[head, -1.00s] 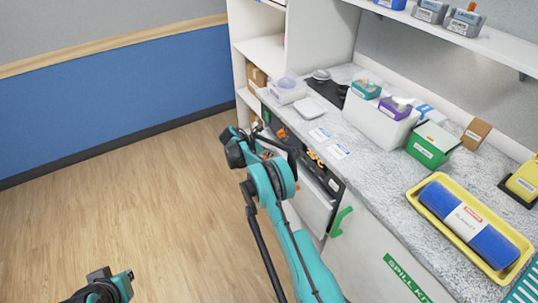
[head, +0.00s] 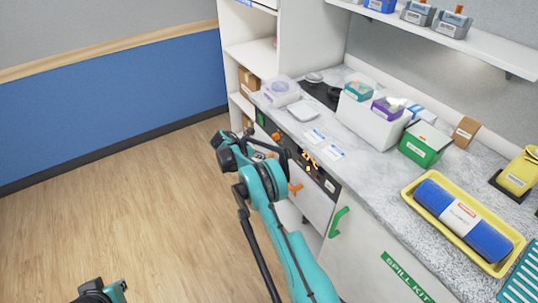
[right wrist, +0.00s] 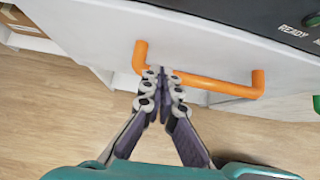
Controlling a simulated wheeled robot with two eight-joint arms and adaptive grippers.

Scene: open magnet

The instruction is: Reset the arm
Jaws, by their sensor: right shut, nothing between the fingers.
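My right gripper (right wrist: 161,78) shows in the right wrist view with its fingers together and nothing between them. Its tips overlap an orange handle (right wrist: 205,84) in the picture; I cannot tell whether they touch it. The handle is on a white front (right wrist: 95,38) under a dark panel (right wrist: 255,18) marked READY. In the head view my right arm reaches up beside the cabinet, the orange handle (head: 295,188) shows just right of it, and the fingers are mostly hidden behind the wrist. Only part of my left arm shows at bottom left; its gripper is not visible.
The counter (head: 345,165) holds a yellow tray (head: 412,190) with a blue roll, a green box (head: 424,146) and a white bin (head: 368,122). A green handle (head: 338,221) is on the spill kit door. Open wood floor (head: 110,215) lies left of my right arm.

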